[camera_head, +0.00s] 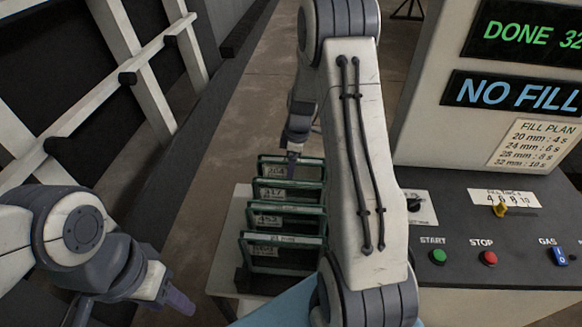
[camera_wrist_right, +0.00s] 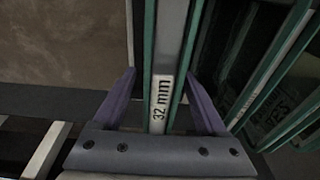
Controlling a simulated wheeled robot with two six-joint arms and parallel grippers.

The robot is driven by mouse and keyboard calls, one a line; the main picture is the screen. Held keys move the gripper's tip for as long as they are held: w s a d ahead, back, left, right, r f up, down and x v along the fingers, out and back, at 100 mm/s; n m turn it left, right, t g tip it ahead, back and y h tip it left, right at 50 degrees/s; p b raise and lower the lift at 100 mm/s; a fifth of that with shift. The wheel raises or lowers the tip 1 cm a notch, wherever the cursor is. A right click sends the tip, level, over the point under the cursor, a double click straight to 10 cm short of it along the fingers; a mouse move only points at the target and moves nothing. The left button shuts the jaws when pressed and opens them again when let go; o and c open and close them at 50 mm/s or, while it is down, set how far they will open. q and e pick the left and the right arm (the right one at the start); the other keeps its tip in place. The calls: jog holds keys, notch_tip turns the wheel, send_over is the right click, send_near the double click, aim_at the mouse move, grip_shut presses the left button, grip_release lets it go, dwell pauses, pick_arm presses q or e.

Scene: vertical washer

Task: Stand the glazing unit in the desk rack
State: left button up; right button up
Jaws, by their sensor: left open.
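Several green-edged glazing units stand upright in a row on a stand, from the back unit (camera_head: 276,171) to the front unit (camera_head: 268,252). My right gripper (camera_head: 292,152) is over the back unit, partly hidden by my own arm. In the right wrist view, my right gripper (camera_wrist_right: 161,80) has its purple fingers on either side of a unit marked "32 mm" (camera_wrist_right: 168,50). A narrow gap shows beside the left finger; whether the right one touches is unclear. My left gripper (camera_head: 178,299) is open and empty at the lower left. I cannot make out a separate empty desk rack.
A control panel with START (camera_head: 438,256) and STOP (camera_head: 489,258) buttons is at right. The display (camera_head: 525,32) above reads "DONE 32" and "NO FILL". A slatted frame (camera_head: 105,75) stands at left. Other units (camera_wrist_right: 275,85) stand close at right in the wrist view.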

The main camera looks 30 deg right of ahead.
jog(key=r, duration=0.3)
jog(key=r+b, duration=0.1)
jog(key=r, duration=0.3)
jog(key=s+d+r, duration=0.1)
jog(key=r, duration=0.2)
jog(key=shift+r+b, duration=0.2)
jog(key=shift+b, duration=0.1)
jog(key=shift+w, duration=0.1)
jog(key=s+a+r+m, duration=0.1)
jog(key=s+a+r, duration=0.15)
jog(key=a, duration=0.75)
jog(key=s+a+r, duration=0.1)
jog(key=s+a, duration=0.3)
jog(key=a, duration=0.5)
jog(key=s+a+m, duration=0.1)
jog(key=s+a, duration=0.4)
jog(key=s, duration=0.4)
jog(key=s+a+m, duration=0.1)
jog(key=s+a, duration=0.4)
jog(key=s, duration=0.5)
jog(key=shift+s+g, duration=0.3)
jog(key=shift+g, duration=0.1)
